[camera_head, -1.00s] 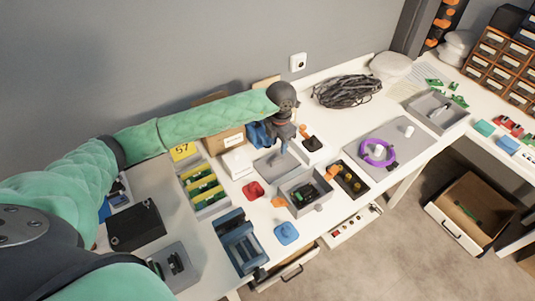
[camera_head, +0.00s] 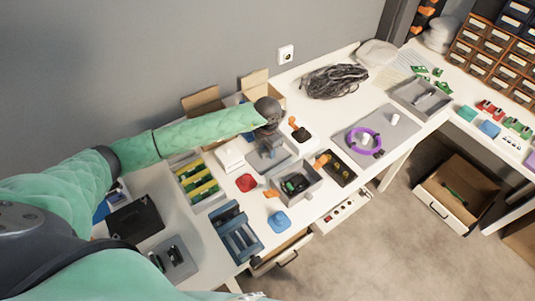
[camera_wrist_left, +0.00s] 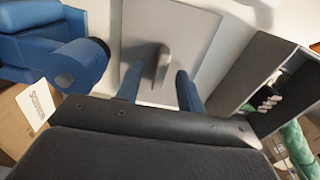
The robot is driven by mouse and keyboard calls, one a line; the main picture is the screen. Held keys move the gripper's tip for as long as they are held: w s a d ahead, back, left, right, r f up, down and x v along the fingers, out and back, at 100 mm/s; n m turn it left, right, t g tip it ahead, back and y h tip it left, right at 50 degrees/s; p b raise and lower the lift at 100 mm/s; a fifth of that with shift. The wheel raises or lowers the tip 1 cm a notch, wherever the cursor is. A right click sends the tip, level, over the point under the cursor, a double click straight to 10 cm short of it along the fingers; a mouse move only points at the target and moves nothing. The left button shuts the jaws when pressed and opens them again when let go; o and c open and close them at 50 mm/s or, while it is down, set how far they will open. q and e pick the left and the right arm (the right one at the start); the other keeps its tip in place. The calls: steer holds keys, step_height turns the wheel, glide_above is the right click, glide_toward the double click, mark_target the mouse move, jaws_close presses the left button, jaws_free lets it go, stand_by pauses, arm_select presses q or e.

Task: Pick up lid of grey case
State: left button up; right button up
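The lid of the grey case (camera_head: 284,159) is a flat grey plate lying on the white table. In the left wrist view the lid (camera_wrist_left: 203,40) carries a small upright grey handle (camera_wrist_left: 163,62). My left gripper (camera_head: 268,147) is right above the lid. In the wrist view its two blue fingers (camera_wrist_left: 160,88) are apart, one on each side of the handle, with gaps showing. The open grey case (camera_head: 313,186) with dark and green parts inside stands just in front of the lid; its wall (camera_wrist_left: 248,72) shows at the right of the wrist view. My right gripper is not seen.
A blue object (camera_wrist_left: 55,52) is close on the left in the wrist view. A white box (camera_head: 231,153), a red piece (camera_head: 246,182) and a black tray (camera_head: 341,170) lie around the lid. A cable coil (camera_head: 334,81) lies behind it.

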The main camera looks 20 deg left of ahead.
arm_select(q)
steer(key=shift+f, duration=0.15)
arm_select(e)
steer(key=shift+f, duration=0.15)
arm_select(q)
steer(key=shift+c, duration=0.2)
jaws_close()
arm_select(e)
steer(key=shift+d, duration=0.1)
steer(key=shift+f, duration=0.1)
arm_select(q)
steer(key=shift+r, duration=0.25)
steer(key=r+b, duration=0.1)
steer(key=r, duration=0.1)
steer(key=d+r+b, duration=0.1)
steer(key=b, duration=0.1)
steer(key=shift+w+r, duration=0.2)
steer(key=shift+r, duration=0.15)
steer(key=w+d+r+b, duration=0.4)
steer(key=d+r, duration=0.2)
steer(key=d, duration=0.4)
steer(key=shift+r, duration=0.4)
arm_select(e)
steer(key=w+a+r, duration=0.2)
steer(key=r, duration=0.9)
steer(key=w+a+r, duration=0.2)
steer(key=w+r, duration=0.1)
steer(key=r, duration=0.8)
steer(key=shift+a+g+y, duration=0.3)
